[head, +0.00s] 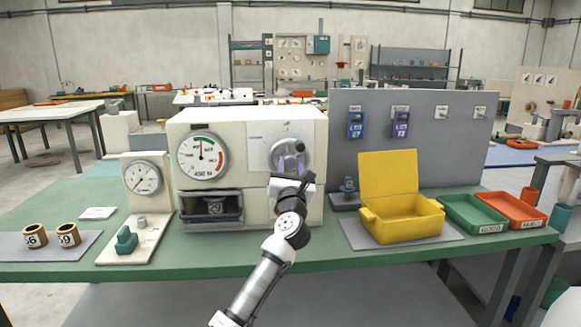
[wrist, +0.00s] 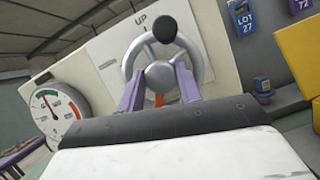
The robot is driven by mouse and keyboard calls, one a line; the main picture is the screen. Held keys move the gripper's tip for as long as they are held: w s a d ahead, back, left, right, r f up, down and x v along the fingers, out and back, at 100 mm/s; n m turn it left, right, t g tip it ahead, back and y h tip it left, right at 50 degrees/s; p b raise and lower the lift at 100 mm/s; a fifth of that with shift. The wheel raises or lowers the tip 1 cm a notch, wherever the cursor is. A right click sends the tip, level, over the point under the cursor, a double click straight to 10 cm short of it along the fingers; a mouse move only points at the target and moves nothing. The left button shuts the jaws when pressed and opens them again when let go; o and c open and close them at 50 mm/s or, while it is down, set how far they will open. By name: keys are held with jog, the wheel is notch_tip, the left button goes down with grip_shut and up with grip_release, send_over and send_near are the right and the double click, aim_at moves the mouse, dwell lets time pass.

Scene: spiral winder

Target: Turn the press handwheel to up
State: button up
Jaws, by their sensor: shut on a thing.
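The press handwheel (head: 288,153) is a grey spoked wheel on the pale front of the press (head: 250,128). The word UP is printed on the white plate above the rim. An orange-red mark shows just below the hub. My gripper (wrist: 160,80) has its two purple fingers on either side of the hub area, shut on the handwheel.
The press has a dial gauge (head: 202,156) and an open bay with a cup (head: 217,206) marked 29. A yellow box (head: 403,222) with a raised lid and green and red trays stand right. A smaller gauge stand (head: 143,177) and two cups are left.

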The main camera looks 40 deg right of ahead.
jog(key=shift+f+n+t+y, duration=0.1)
jog(key=shift+n+t+y, duration=0.2)
jog(key=shift+n, duration=0.1)
